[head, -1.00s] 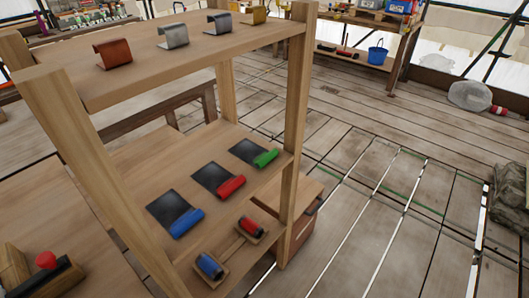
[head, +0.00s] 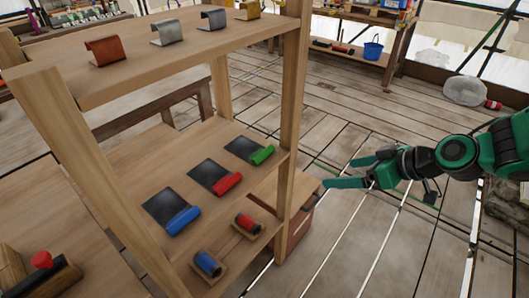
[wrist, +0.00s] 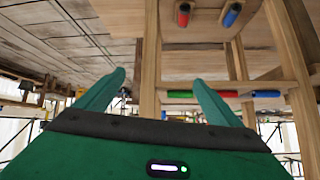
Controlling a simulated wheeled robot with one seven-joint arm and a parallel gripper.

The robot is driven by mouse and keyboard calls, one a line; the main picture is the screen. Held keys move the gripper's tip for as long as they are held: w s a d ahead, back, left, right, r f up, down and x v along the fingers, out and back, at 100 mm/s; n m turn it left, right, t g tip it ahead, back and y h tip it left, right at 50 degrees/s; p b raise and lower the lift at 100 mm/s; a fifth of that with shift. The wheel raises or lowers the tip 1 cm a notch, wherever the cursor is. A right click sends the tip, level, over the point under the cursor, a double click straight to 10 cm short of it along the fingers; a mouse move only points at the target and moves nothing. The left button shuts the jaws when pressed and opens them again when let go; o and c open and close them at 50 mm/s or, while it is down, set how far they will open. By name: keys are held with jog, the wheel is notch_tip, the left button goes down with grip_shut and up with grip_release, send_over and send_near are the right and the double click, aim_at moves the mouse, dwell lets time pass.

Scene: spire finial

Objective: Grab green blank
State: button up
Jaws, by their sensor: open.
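The green blank (head: 262,155) is a small cylinder lying at the front edge of the middle shelf, beside a dark square pad (head: 243,148). In the wrist view, which looks upside down, the green blank (wrist: 180,94) shows just left of the right finger. My gripper (head: 338,173) is open and empty, outside the rack to the right of the green blank and apart from it. In the wrist view my gripper (wrist: 160,80) has its fingers spread, with a rack post (wrist: 150,60) between them.
A red blank (head: 228,183) and a blue blank (head: 183,220) lie on the same shelf. A red cylinder (head: 248,223) and a blue cylinder (head: 208,264) sit in wooden holders below. The front right post (head: 292,120) stands near the green blank. Floor to the right is open.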

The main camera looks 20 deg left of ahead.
aim_at(267, 155)
jog(key=shift+w+a+f+n+t+y, duration=0.1)
jog(key=shift+w+a+f+n+y, duration=0.4)
jog(key=shift+a, duration=3.15)
jog(key=shift+w+a+f+n+t+y, duration=0.1)
jog(key=shift+w+a+f+n+y, duration=0.4)
jog(key=shift+a, duration=3.15)
jog(key=shift+w+a+f+n+t+y, duration=0.15)
jog(key=shift+w+a+f+y, duration=0.6)
jog(key=shift+a, duration=2.9)
jog(key=shift+r+y, duration=0.2)
jog(key=shift+y, duration=0.05)
jog(key=c, duration=1.3)
